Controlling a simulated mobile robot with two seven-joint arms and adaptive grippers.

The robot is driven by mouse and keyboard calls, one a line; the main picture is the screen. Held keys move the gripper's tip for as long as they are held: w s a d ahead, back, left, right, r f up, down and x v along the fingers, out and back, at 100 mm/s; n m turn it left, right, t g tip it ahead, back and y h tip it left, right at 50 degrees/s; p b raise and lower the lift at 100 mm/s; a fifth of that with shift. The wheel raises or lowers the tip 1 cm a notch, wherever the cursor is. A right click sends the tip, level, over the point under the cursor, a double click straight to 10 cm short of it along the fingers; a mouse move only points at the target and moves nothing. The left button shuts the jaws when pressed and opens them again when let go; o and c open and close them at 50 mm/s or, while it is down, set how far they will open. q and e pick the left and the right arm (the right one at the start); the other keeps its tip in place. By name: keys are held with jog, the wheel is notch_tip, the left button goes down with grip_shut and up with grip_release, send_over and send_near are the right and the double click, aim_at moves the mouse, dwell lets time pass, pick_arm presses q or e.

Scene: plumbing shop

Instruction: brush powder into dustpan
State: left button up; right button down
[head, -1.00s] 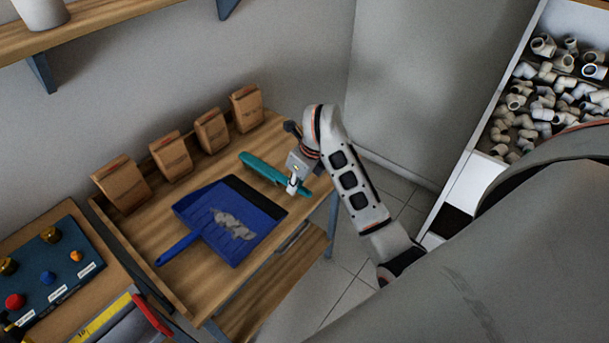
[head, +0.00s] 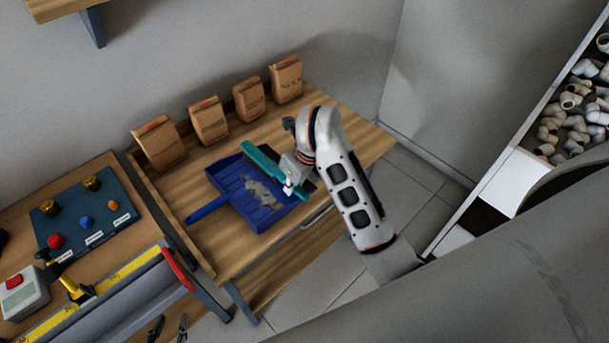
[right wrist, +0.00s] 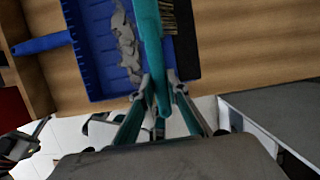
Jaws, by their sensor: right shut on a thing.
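The blue dustpan (head: 228,178) lies on the wooden bench with its handle to the left. It also shows in the right wrist view (right wrist: 85,45). Grey powder (head: 262,190) lies in a patch on the pan. My right gripper (head: 292,178) is shut on the teal brush (head: 262,158). The brush lies across the pan's open-edge side, beside the powder. In the right wrist view, its bristles (right wrist: 170,18) face the pan's black lip (right wrist: 187,45). I cannot tell whether they touch the pan. My left gripper (head: 169,328) shows only fingertips at the bottom edge, apart and empty.
Several brown paper bags (head: 209,120) stand along the bench's back edge. A control panel (head: 85,213) and a yellow-ruled device (head: 110,290) are at the left. Bare bench top (head: 345,118) lies to the right. Shelves of white pipe fittings (head: 575,105) stand far right.

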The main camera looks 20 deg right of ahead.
jog(key=shift+s+a, duration=0.25)
jog(key=shift+a, duration=0.35)
jog(key=shift+s+a, duration=0.2)
jog(key=shift+a, duration=0.35)
jog(key=w+d+r, duration=0.2)
jog(key=d+r, duration=0.3)
jog(key=r, duration=0.4)
jog(key=shift+d, duration=0.4)
jog(key=shift+w, duration=0.1)
